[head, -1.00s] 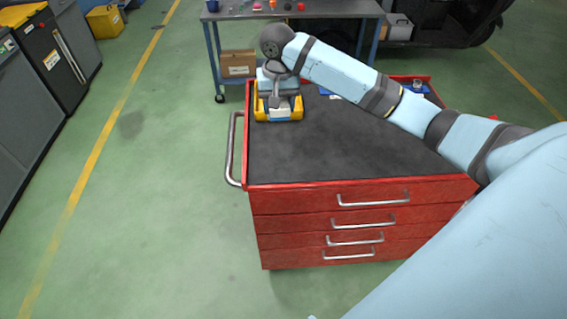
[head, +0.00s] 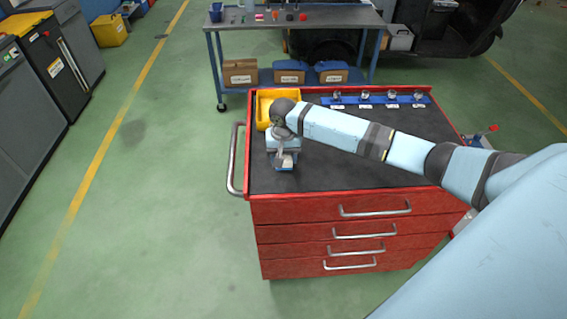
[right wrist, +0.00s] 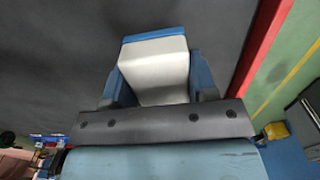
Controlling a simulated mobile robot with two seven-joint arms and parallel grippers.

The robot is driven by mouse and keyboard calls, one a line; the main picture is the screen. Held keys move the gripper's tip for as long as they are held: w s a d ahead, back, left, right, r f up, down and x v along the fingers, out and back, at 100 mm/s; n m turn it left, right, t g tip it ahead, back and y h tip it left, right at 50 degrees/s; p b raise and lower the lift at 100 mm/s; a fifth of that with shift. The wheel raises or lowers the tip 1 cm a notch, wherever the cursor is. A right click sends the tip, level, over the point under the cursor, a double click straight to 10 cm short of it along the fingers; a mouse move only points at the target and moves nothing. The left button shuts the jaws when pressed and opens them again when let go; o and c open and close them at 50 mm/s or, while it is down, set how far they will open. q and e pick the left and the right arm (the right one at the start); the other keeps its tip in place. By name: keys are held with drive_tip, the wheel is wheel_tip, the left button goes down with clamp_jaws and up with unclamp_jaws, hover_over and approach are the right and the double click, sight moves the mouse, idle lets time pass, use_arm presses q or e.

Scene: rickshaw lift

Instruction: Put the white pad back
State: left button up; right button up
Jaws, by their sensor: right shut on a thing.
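The white pad (right wrist: 155,72), a pale block with a blue end, is between the blue fingers of my right gripper (right wrist: 160,85) in the right wrist view. My right gripper is shut on it. In the head view my right gripper (head: 284,164) is over the left part of the cart's dark top, in front of the yellow tray (head: 264,98). The pad is mostly hidden by the gripper there, and I cannot tell whether it touches the top. My left gripper is not in view.
The red drawer cart (head: 345,208) has a side handle (head: 234,160) at its left. A blue strip (head: 378,100) with several small metal parts lies along its back edge. A workbench (head: 300,20) stands behind. The middle of the top is clear.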

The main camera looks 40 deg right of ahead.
sight(284, 165)
wheel_tip(284, 165, down, 3)
drive_tip(key=shift+f, duration=0.2)
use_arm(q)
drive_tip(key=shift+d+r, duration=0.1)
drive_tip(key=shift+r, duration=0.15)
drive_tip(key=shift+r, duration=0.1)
use_arm(e)
drive_tip(key=shift+f, duration=0.1)
drive_tip(key=o, duration=0.9)
